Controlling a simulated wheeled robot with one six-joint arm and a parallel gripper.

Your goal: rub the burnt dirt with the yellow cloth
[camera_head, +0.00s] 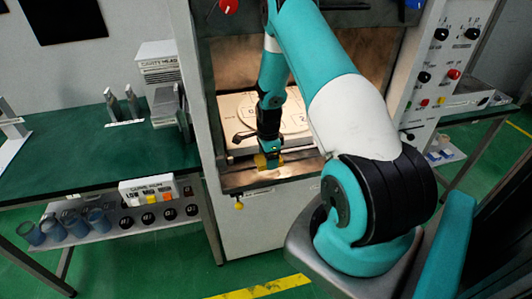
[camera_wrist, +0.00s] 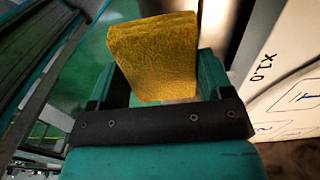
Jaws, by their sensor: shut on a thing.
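The yellow cloth (camera_wrist: 153,58) is a thick folded pad between the two teal fingers of my gripper (camera_wrist: 157,75). My gripper is shut on it. In the head view my gripper (camera_head: 269,150) points down at the front of the open chamber, with the yellow cloth (camera_head: 261,161) at its tip, low over the front sill. I cannot tell whether the cloth touches the surface. A dark brown area (camera_wrist: 297,160) shows at the lower right of the wrist view; I cannot tell whether it is the burnt dirt. My arm hides part of the chamber floor.
A pale round marked plate (camera_head: 290,123) lies inside the chamber, behind my gripper. The chamber walls stand close on both sides. A green table (camera_head: 75,160) is at the left, with blue cups (camera_head: 52,229) on its lower shelf. A control panel (camera_head: 440,65) is at the right.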

